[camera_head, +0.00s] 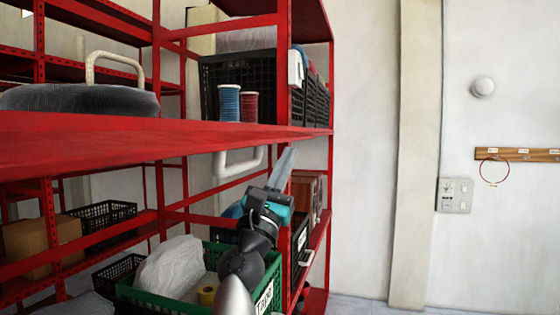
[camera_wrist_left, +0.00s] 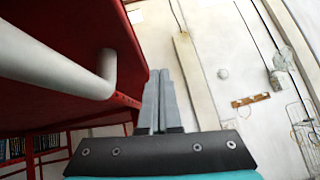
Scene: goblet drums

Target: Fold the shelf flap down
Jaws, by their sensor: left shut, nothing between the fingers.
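The shelf flap (camera_head: 130,142) looks like the broad red panel across the left and middle of the head view, raised about level. A white U-shaped handle (camera_head: 240,163) hangs under it. In the left wrist view, the red flap (camera_wrist_left: 100,22) and its white handle (camera_wrist_left: 55,62) fill the upper left. My left gripper (camera_head: 284,166) is shut and empty, pointing up beside the red rack post, right of the handle. Its closed fingers (camera_wrist_left: 160,85) show right of the handle in the wrist view, apart from it. My right gripper is out of view.
A green crate (camera_head: 170,300) with a white bag stands below on the red rack. Blue (camera_head: 229,103) and red (camera_head: 250,107) spools and a black basket (camera_head: 262,72) sit above. A dark object with a cream handle (camera_head: 80,98) lies left. Free room is right, before the wall.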

